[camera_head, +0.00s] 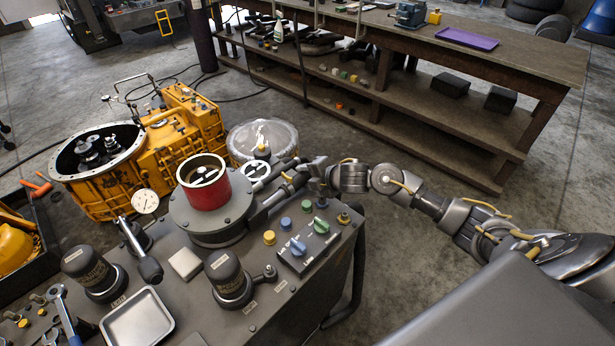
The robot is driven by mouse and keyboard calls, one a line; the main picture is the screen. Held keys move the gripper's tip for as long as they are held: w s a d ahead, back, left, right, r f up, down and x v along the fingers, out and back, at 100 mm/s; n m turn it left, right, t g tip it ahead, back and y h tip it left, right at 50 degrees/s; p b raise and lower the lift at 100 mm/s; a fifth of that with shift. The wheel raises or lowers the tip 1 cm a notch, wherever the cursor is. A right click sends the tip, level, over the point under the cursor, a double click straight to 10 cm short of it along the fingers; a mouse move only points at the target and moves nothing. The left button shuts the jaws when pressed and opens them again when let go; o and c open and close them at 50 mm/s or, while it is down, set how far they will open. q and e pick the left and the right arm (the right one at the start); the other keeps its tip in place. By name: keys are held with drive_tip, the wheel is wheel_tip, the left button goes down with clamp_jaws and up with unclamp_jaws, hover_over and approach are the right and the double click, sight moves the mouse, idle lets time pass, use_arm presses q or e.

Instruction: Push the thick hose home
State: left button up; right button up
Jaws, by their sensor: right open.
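My right arm reaches in from the right, and its gripper (296,170) is at the far edge of the grey machine cart (262,322), beside the round flanged housing. The gripper is open, but its fingertips are small and crowded by dark fittings. A thick dark hose or pipe (268,208) appears to run from the housing (208,222) toward the gripper. I cannot tell whether its end is seated or whether the gripper touches it. A red cylinder (206,184) stands on the housing. My left gripper is not in view.
A control box (308,245) with coloured knobs, black cylinders (230,278) and a metal tray (137,319) crowd the cart top. A yellow transmission case (180,140) stands behind it. A long workbench (480,50) is at the back. Open floor lies between.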

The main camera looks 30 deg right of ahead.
sight(302, 182)
clamp_jaws()
drive_tip(key=shift+s+a, duration=0.25)
drive_tip(key=shift+a, duration=0.45)
drive_tip(key=shift+s+a, duration=0.25)
drive_tip(key=shift+a, duration=0.45)
unclamp_jaws()
drive_tip(key=shift+a, duration=0.1)
drive_tip(key=shift+s+d+r, duration=0.25)
drive_tip(key=shift+s+d, duration=0.05)
drive_tip(key=shift+s, duration=0.1)
drive_tip(key=v, duration=0.9)
drive_tip(key=shift+s+r, duration=0.3)
